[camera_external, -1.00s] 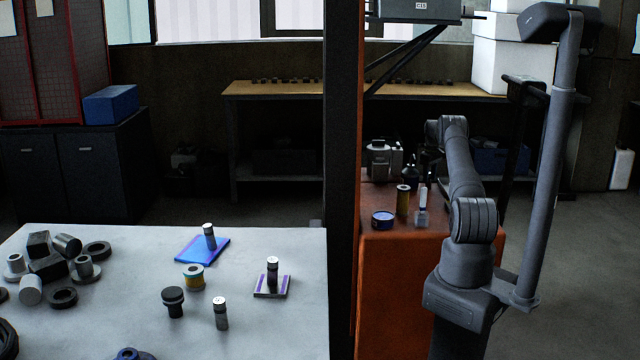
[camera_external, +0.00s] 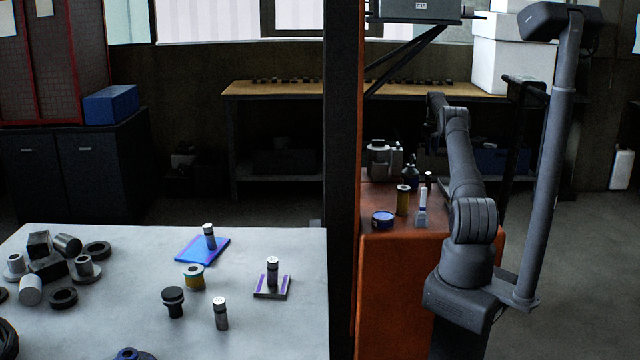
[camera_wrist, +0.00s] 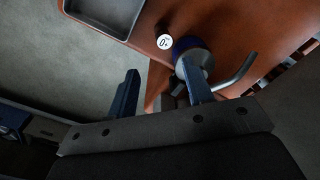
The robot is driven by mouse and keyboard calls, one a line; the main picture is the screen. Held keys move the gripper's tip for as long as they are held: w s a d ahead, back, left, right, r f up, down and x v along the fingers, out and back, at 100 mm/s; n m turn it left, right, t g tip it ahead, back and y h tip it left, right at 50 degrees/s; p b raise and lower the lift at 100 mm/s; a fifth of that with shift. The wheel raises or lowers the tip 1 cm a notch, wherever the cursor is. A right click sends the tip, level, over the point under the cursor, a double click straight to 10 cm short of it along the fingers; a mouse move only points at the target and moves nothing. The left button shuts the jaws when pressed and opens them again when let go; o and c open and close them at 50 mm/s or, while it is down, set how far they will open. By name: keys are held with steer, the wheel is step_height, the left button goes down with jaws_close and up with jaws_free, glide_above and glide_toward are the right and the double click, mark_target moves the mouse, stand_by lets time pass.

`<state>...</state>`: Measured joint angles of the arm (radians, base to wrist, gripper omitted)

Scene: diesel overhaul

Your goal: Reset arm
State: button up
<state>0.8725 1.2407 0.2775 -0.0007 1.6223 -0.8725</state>
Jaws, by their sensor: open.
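In the wrist view, my gripper (camera_wrist: 162,90) shows its two dark blue fingers spread apart, with nothing held between them. The fingers hang over the edge of an orange-brown surface (camera_wrist: 232,25) and the grey floor. A round blue-rimmed object (camera_wrist: 190,48) lies just beyond the right finger, which partly covers it. In the external view my arm reaches up and back above the orange cabinet (camera_external: 400,270). The fingers cannot be made out there.
A white-topped cylinder (camera_wrist: 163,42) and a grey tray (camera_wrist: 108,14) sit on the orange surface. In the external view a blue tin (camera_external: 383,219) and several bottles stand on the cabinet. A dark post (camera_external: 342,180) separates it from the grey table (camera_external: 120,235) with blue (camera_external: 190,250) and purple (camera_external: 262,293) plates.

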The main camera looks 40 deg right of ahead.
mark_target(430, 174)
steer(key=shift+f, duration=0.15)
step_height(430, 174, down, 12)
steer(key=shift+r, duration=1.85)
steer(key=shift+f, duration=0.15)
